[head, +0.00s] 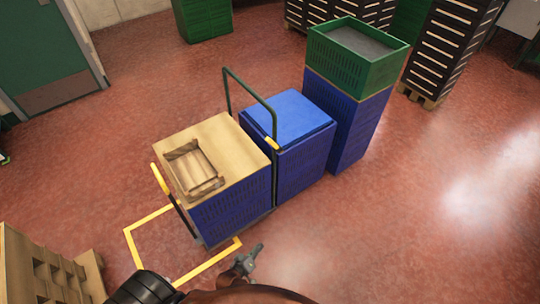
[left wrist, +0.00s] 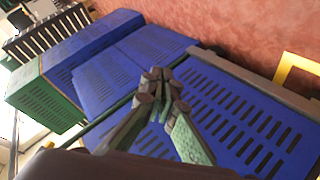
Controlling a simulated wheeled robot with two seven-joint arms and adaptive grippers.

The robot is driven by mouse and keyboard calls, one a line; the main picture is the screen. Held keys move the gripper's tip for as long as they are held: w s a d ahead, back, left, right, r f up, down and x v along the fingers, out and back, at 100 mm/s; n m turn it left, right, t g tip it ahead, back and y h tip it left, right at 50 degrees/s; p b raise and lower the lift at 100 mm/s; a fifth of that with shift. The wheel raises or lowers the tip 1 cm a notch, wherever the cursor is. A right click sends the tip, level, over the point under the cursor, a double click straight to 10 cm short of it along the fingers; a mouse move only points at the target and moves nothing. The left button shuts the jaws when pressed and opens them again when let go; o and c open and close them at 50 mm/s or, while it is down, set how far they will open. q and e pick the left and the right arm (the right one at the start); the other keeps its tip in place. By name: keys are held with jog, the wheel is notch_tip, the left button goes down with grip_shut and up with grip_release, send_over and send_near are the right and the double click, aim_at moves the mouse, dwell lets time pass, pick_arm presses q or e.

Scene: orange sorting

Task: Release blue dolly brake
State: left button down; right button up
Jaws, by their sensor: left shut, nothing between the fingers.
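The dolly (head: 208,245) is a thin grey base under a blue slotted crate (head: 235,208) with a wooden top. A dark green handle frame (head: 250,89) rises behind that crate, with a yellow grip (head: 272,143); another yellow-tipped bar (head: 160,178) stands at the left. I cannot make out a brake. My left gripper (head: 251,260) is shut and empty, just in front of the dolly's near right corner. In the left wrist view its fingertips (left wrist: 158,78) meet in front of the blue crate (left wrist: 240,115); contact cannot be told. My right gripper is not in view.
A blue-lidded crate (head: 290,118) and a tall blue stack with a green crate (head: 357,57) on top stand behind. A yellow floor marking (head: 130,245) lies left of the dolly. Wooden pallets (head: 60,275) are at lower left. The red floor at right is clear.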

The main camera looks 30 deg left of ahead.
aim_at(275, 145)
pick_arm(q)
jog(key=w+a+r+n+t+y+b, duration=0.1)
jog(key=w+a+r+n+t+b, duration=0.2)
jog(key=w+r, duration=0.4)
jog(key=w+r+n+t+y+b, duration=0.1)
jog(key=w+r+n+t+y, duration=0.1)
jog(key=w+r+n, duration=0.45)
jog(key=a+r+n+t+y+b, duration=0.1)
jog(key=a+r+n+y, duration=0.1)
jog(key=r, duration=0.7)
jog(key=a+r+n+t+y+b, duration=0.1)
jog(key=a+r+n+y, duration=0.2)
jog(key=r+n, duration=0.3)
notch_tip(275, 145, up, 4)
jog(key=shift+w+a+r+n+t+y+b, duration=0.25)
jog(key=shift+w+a+n+t+y+b, duration=0.15)
jog(key=shift+y, duration=0.5)
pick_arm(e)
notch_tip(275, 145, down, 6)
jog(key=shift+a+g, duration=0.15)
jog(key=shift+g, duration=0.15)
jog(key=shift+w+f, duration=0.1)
